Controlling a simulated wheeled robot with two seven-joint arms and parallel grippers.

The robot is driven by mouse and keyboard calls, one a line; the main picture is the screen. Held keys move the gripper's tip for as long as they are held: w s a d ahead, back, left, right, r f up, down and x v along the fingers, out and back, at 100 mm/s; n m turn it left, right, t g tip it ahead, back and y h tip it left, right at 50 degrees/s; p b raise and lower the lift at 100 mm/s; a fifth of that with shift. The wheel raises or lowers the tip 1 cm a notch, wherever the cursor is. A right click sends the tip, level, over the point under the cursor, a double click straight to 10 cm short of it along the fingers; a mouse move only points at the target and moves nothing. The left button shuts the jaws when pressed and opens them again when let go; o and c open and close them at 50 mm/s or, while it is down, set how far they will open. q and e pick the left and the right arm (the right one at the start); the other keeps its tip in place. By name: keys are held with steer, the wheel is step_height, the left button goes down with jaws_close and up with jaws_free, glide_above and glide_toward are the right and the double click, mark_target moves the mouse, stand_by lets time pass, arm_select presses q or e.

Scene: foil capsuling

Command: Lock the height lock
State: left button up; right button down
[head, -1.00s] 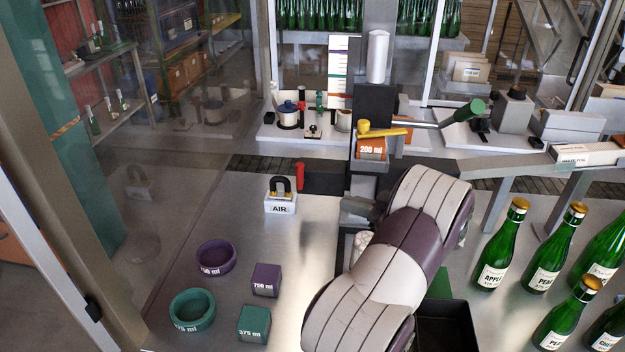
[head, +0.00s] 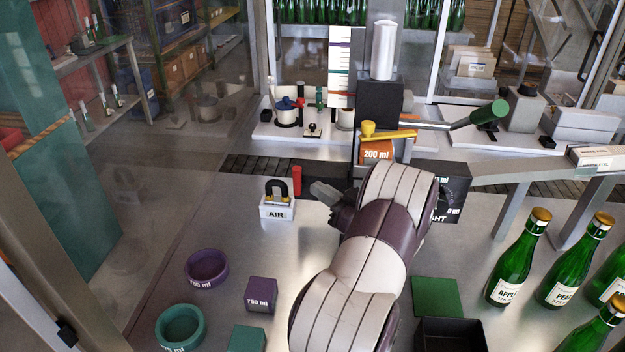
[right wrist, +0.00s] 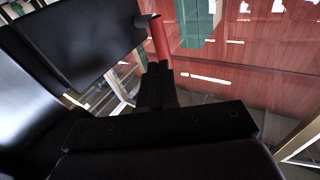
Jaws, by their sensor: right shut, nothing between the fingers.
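A yellow lever (head: 388,133) sticks out sideways from the column by the colour-striped height scale (head: 341,66). An orange 200 ml block (head: 376,152) sits just below it. A red upright handle (head: 297,181) stands left of the column; a red cylinder, apparently this handle, shows beyond my fingers in the right wrist view (right wrist: 160,40). Which part is the height lock is not labelled. My right gripper (head: 324,193) is shut and empty, just right of the red handle and below the yellow lever. Whether it touches the handle cannot be told. My left gripper is not in view.
An AIR valve block (head: 277,207) stands left of the red handle. Purple and teal rings (head: 181,326) and blocks lie at front left. Green bottles (head: 515,265) stand at right, near a black tray (head: 450,337). A green-gripped lever (head: 478,115) reaches right from the column.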

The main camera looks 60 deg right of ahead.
mark_target(300, 176)
steer(key=shift+w+d+r+p, duration=0.15)
steer(key=shift+w+p, duration=0.15)
steer(key=shift+w, duration=1.15)
steer(key=shift+r, duration=0.1)
steer(key=shift+w+a+r, duration=0.15)
steer(key=shift+w+a, duration=0.05)
steer(key=shift+w, duration=0.2)
steer(key=shift+s+r, duration=0.15)
